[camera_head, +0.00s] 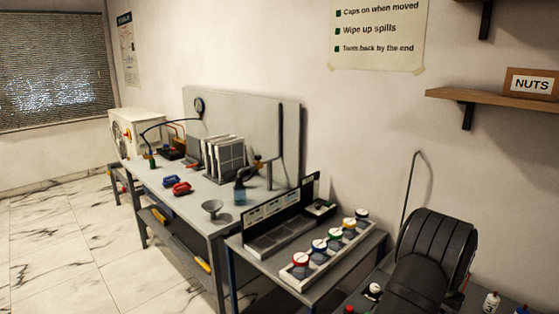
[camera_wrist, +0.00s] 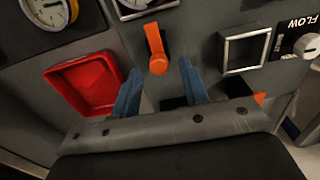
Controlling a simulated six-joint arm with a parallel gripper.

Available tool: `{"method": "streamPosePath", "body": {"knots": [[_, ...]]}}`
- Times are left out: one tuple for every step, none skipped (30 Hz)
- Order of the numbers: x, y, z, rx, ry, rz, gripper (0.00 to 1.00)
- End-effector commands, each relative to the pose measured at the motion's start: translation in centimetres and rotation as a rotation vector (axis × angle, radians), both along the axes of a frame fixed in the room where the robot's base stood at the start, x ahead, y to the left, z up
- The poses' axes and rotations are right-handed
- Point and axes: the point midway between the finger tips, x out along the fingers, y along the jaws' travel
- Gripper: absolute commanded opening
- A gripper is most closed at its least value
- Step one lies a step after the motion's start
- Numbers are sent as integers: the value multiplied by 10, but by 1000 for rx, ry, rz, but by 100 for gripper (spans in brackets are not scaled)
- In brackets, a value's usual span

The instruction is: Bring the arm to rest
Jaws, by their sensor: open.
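My gripper (camera_wrist: 161,88) shows in the wrist view, with its two blue fingers apart and nothing between them. An orange lever (camera_wrist: 156,50) hangs on a grey panel just beyond the fingertips, and I see no contact with it. A red tray (camera_wrist: 82,83) lies to the left of the left finger. A square metal frame (camera_wrist: 245,35) and a knob (camera_wrist: 307,45) beside the word FLOW are to the right. My gripper cannot be made out in the head view.
In the wrist view, a gauge (camera_wrist: 48,12) is at the top left. In the head view, a grey workbench (camera_head: 190,205) holds racks, red parts and a funnel (camera_head: 213,208). A side table carries several jars with coloured bands (camera_head: 301,262). The marble floor (camera_head: 60,250) at left is clear.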

Motion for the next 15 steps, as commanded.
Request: {"method": "streamPosePath", "body": {"knots": [[-1,1,-11,3,3,0,41],[-5,5,-6,0,0,0,41],[-10,10,-6,1,1,0,41],[-13,13,-5,0,0,0,41],[-16,16,-5,0,0,0,41],[-20,20,-5,1,1,0,41],[-19,19,3,-3,-3,0,41],[-18,18,10,-4,-4,0,41],[-18,18,18,-3,-3,0,41],[-18,18,24,-4,-4,0,41],[-18,18,30,-3,-3,0,41],[-18,18,38,-3,-3,0,41],[-18,18,44,-4,-4,0,41],[-18,18,50,-3,-3,0,41],[-18,18,58,-3,-3,0,41]]}}
